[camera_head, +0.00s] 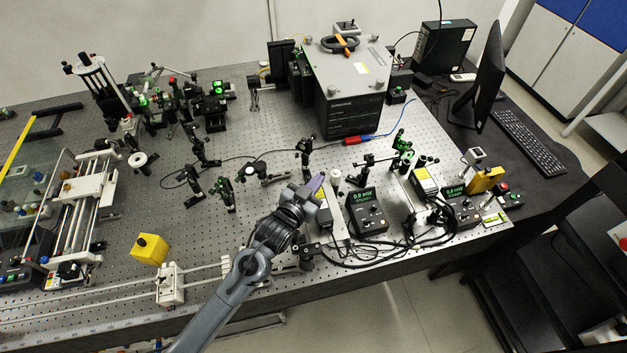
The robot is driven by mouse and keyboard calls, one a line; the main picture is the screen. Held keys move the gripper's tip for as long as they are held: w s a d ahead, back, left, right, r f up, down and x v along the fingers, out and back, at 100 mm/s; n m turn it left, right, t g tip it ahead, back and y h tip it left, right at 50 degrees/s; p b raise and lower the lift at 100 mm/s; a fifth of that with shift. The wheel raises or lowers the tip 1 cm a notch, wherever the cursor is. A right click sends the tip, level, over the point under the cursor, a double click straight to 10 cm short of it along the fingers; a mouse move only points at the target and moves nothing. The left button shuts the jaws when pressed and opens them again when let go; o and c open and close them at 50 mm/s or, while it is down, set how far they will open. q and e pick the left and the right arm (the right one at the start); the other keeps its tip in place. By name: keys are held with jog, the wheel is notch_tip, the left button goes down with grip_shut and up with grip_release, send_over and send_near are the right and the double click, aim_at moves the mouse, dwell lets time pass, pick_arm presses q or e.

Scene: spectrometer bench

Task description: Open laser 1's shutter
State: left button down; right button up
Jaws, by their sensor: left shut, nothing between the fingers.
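My left gripper (314,187) reaches in from the bottom over the front middle of the optical bench; its fingers are shut and empty. Its tips are above a small laser box with a yellow label (323,216), which the gripper partly hides. I cannot tell whether they touch it. A black controller (367,213) with a green display stands just right of it. Which laser is number 1 is not readable, and no shutter can be made out. My right gripper is not in view.
The perforated bench (215,255) carries several optic mounts around the middle. A large grey-and-black instrument (350,110) stands at the back. Black cables (385,252) loop along the front edge. A yellow box (150,249) and a rail carriage (170,285) are at the left.

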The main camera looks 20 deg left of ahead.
pick_arm(q)
jog(key=r+g+p, duration=0.1)
jog(key=p, duration=0.2)
jog(key=w+d+m+p, duration=0.1)
jog(key=p, duration=0.2)
jog(key=shift+d+r+g+y, duration=0.15)
jog(key=shift+r+g+y, duration=0.2)
jog(key=shift+g+y, duration=0.05)
jog(key=d+m+g+p, duration=0.1)
jog(key=p, duration=0.1)
jog(key=w+f+m+y+p, duration=0.1)
jog(key=p, duration=0.1)
jog(key=d+g+y+p, duration=0.1)
jog(key=p, duration=0.1)
jog(key=shift+w+d+f+m+g+p, duration=0.3)
jog(key=shift+w+m, duration=0.05)
jog(key=shift+m, duration=0.05)
jog(key=shift+d+f, duration=0.1)
jog(key=shift+f, duration=0.1)
jog(key=shift+s+a+f+p, duration=0.3)
jog(key=shift+s+a, duration=0.05)
jog(key=shift+a, duration=0.3)
